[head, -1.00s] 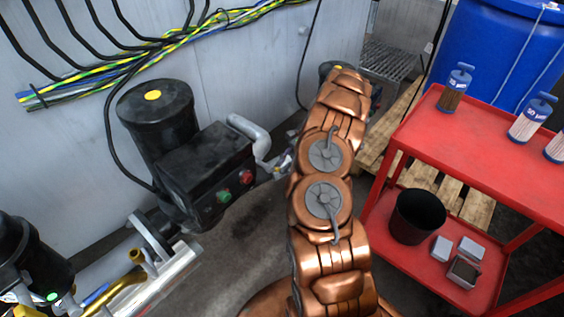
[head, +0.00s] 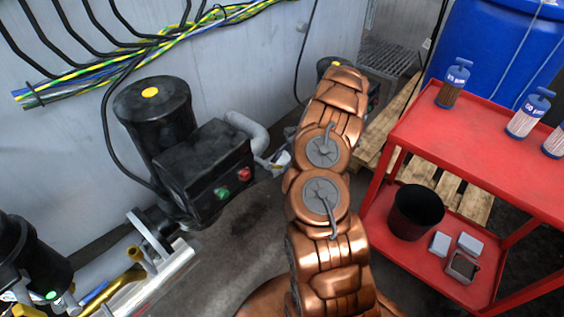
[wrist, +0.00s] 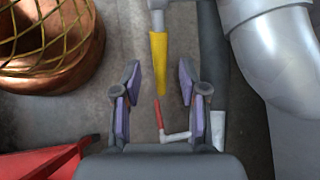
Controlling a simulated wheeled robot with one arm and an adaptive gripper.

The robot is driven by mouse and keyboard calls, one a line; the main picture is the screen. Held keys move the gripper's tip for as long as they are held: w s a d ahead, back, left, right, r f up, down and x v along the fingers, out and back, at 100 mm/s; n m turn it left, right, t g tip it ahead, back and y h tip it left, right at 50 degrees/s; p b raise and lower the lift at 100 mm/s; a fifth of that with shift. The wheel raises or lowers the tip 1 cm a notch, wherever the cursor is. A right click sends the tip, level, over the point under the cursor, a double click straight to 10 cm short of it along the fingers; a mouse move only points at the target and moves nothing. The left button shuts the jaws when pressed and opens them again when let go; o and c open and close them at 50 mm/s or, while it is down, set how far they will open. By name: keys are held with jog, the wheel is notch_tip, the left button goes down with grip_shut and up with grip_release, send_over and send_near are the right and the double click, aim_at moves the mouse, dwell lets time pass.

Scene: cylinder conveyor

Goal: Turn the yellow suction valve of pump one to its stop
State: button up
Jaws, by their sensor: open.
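A yellow valve handle (wrist: 158,62) hangs on a grey stem at the top middle of the wrist view. My gripper (wrist: 160,82) is open, with one purple-padded finger on each side of the handle's lower end. I see no contact between the pads and the handle. A second lever with a red grip (wrist: 159,114) and a bent pale rod (wrist: 177,136) shows lower down between the fingers. In the head view my arm hides the gripper and this handle. A black pump (head: 158,125) with a yellow cap and a control box stands at the left.
A silver pipe (wrist: 280,55) runs close on the right in the wrist view. A red cart (head: 475,150) with bottles stands at the right in the head view. Yellow pipe parts (head: 128,290) lie lower left. Bare floor shows between pump and arm.

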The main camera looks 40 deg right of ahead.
jog(key=v, duration=0.7)
jog(key=shift+d+r, duration=0.15)
jog(key=shift+d, duration=0.1)
jog(key=shift+r, duration=0.1)
jog(key=c, duration=0.3)
jog(key=shift+w+r, duration=0.15)
jog(key=shift+r, duration=0.15)
jog(key=shift+c, duration=1.1)
jog(key=r+h, duration=0.1)
jog(key=r, duration=0.1)
jog(key=d+r+m+h+b, duration=0.1)
jog(key=r, duration=0.1)
jog(key=r+h+b, duration=0.1)
jog(key=r, duration=0.1)
jog(key=shift+d+r+m+h, duration=0.25)
jog(key=shift+r+m+h, duration=0.15)
grip_shut()
jog(key=shift+s+d+r+h, duration=0.1)
jog(key=shift+s+r+h, duration=0.15)
jog(key=shift+h, duration=0.05)
